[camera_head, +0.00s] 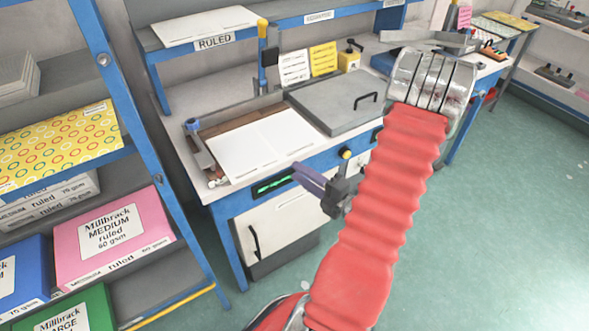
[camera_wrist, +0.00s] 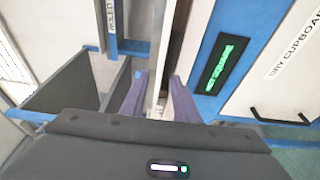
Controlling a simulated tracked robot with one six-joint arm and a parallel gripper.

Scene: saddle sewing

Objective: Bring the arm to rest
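My gripper (camera_head: 302,172) is in front of the saddle-sewing bench (camera_head: 185,160), near its front edge and beside the green-lit display (camera_head: 272,185). My red-sleeved arm reaches up and bends back down to it. In the wrist view the two purple fingers of my gripper (camera_wrist: 160,76) stand apart, with a gap between them. A pale strip of the bench shows through this gap, and I see nothing held. The display also shows in the wrist view (camera_wrist: 217,63), right of the fingers. White sheets (camera_head: 255,145) lie open on the bench.
A grey lidded box (camera_head: 335,98) sits on the bench, right of the sheets. Left is a blue-framed shelf with paper packs, including a pink one (camera_head: 112,235). A cupboard (camera_head: 280,228) is under the bench. The green floor (camera_head: 500,230) at right is clear.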

